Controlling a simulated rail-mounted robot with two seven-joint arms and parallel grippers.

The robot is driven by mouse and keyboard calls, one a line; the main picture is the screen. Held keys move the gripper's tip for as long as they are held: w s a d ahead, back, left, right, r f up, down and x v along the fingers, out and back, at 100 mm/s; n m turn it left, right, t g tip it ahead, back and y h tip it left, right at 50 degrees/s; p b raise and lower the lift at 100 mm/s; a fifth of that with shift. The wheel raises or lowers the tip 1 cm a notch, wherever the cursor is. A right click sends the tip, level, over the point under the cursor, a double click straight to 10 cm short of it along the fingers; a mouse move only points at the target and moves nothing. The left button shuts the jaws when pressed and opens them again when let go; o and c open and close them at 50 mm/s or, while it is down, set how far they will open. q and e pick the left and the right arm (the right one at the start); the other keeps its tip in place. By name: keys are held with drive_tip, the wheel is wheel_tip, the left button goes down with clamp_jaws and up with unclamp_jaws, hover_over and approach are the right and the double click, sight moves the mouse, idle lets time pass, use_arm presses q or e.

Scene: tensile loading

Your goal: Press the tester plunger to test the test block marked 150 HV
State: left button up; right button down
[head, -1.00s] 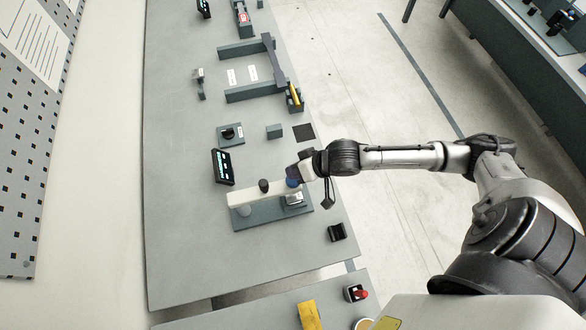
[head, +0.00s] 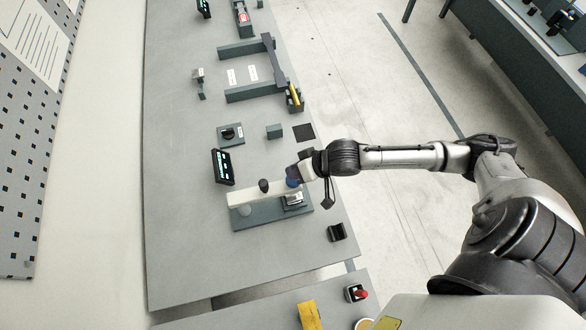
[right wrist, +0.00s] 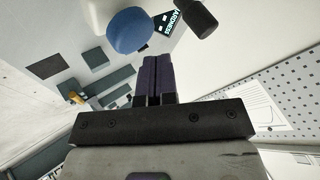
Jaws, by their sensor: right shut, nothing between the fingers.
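The hardness tester (head: 242,198) stands on the bench, with a white arm over a grey base. The blue plunger knob (head: 292,183) is at the arm's right end, and a black knob (head: 264,185) stands left of it. A silvery test block (head: 294,199) sits under that end, partly hidden; its marking cannot be read. My right gripper (head: 300,171) is shut and empty, right beside the blue knob. In the right wrist view the shut fingers (right wrist: 158,75) point up near the blue knob (right wrist: 130,31); whether they touch it is unclear. My left gripper is out of view.
A tilted black display (head: 222,167) stands behind the tester. A dial box (head: 230,134), a small grey block (head: 274,131) and a dark pad (head: 304,132) lie farther along the bench. A black holder (head: 337,232) is near the bench edge. The bench's lower left part is clear.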

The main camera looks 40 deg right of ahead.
drive_tip(key=shift+f, duration=0.1)
drive_tip(key=shift+f, duration=0.3)
idle(0.6)
